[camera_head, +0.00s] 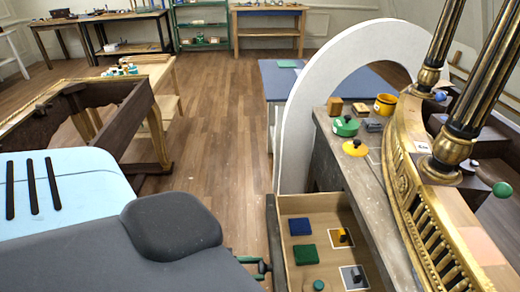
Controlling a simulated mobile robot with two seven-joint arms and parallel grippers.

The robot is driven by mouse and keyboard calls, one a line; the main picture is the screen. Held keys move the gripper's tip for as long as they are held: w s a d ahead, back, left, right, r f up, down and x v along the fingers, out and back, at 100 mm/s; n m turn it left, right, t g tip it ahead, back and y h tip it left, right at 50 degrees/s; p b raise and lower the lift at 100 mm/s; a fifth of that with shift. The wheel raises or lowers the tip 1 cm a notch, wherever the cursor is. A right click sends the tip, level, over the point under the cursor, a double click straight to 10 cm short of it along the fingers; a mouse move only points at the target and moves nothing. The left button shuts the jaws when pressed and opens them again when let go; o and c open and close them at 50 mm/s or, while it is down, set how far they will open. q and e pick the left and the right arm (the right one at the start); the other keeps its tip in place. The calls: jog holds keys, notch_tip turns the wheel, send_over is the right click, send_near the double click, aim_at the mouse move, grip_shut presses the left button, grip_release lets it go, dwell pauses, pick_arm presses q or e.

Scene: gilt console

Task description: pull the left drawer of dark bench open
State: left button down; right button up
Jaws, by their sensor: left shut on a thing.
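The dark bench (345,165) stands at the right, under a gilt console top. Its left drawer (294,269) is out to the left of the bench body, and its inside shows from above. The drawer's dark front panel (273,238) faces left. My left gripper (258,268) is at the outer side of this panel, shut at the handle, which is mostly hidden by the fingers. My grey left arm comes in from the lower left. My right gripper is out of view.
In the drawer lie a blue block (300,226), a green block (306,254) and small items on white cards. A green pot (346,126), a yellow lid (355,148) and a yellow pot (385,104) are on the bench. A white arch (297,130) rises behind. Wooden floor (220,150) is clear.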

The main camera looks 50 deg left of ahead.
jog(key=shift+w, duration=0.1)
pick_arm(q)
jog(key=c, duration=0.9)
grip_release()
jog(key=shift+c, duration=0.2)
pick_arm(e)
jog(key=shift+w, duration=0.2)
pick_arm(q)
jog(key=v, duration=0.8)
jog(key=shift+b, duration=0.45)
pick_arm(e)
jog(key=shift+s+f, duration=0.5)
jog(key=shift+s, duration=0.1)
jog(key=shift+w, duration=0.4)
pick_arm(q)
jog(key=shift+d, duration=0.1)
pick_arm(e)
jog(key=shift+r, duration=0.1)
